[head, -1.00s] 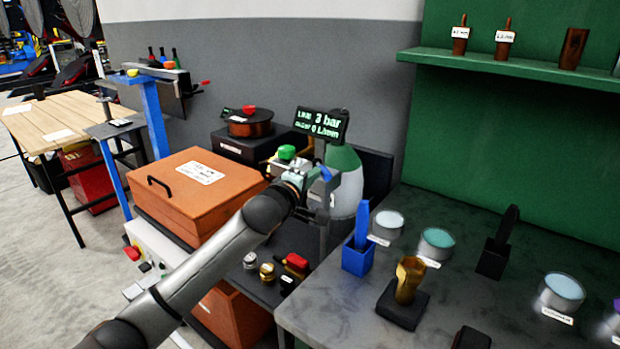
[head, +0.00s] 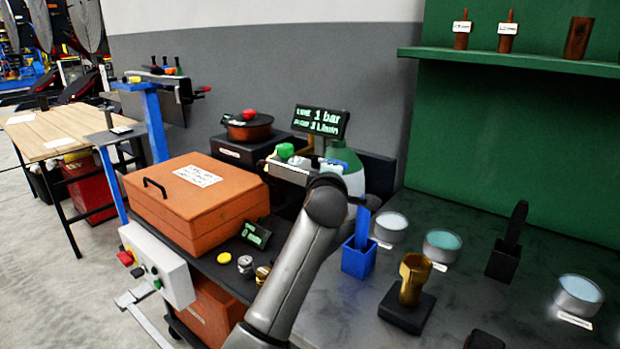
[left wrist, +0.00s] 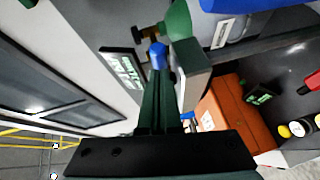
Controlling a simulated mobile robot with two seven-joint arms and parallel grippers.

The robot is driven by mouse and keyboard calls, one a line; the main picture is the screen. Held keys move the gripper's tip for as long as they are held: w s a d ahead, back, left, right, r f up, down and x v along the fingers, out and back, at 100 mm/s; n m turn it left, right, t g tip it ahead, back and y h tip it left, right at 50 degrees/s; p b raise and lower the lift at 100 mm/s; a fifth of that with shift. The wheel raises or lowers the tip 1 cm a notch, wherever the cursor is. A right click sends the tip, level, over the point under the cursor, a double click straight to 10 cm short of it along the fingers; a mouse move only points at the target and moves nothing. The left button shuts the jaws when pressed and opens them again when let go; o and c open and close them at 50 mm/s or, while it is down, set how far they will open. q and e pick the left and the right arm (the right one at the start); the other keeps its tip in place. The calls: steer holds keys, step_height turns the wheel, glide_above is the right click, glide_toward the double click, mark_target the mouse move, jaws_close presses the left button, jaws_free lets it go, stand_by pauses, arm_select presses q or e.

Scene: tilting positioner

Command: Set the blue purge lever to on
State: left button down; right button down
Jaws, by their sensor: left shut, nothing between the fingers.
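The blue purge lever (left wrist: 157,57) shows in the left wrist view beside a green cylinder neck and a brass fitting. My left gripper (left wrist: 158,78) is shut and empty, with its fingertips close to the lever; I cannot tell whether they touch it. In the head view my arm hides most of the lever and the gripper. The lit display (head: 321,121) above them seems to read 1 bar on its top line and 3 L/min below. It also shows in the left wrist view (left wrist: 122,70). My right gripper is out of view.
The green gas cylinder (head: 352,178) stands behind my arm. An orange box (head: 195,215) sits to the left. A blue holder (head: 358,260), a brass piece (head: 412,280) and several round tins occupy the grey bench at right. A small display (head: 256,235) stands by the box.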

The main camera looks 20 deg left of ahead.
arm_select(q)
steer(key=shift+w+d, duration=0.25)
steer(key=shift+d, duration=0.15)
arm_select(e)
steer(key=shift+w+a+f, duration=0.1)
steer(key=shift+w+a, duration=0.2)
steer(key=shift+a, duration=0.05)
arm_select(q)
steer(key=shift+r, duration=0.1)
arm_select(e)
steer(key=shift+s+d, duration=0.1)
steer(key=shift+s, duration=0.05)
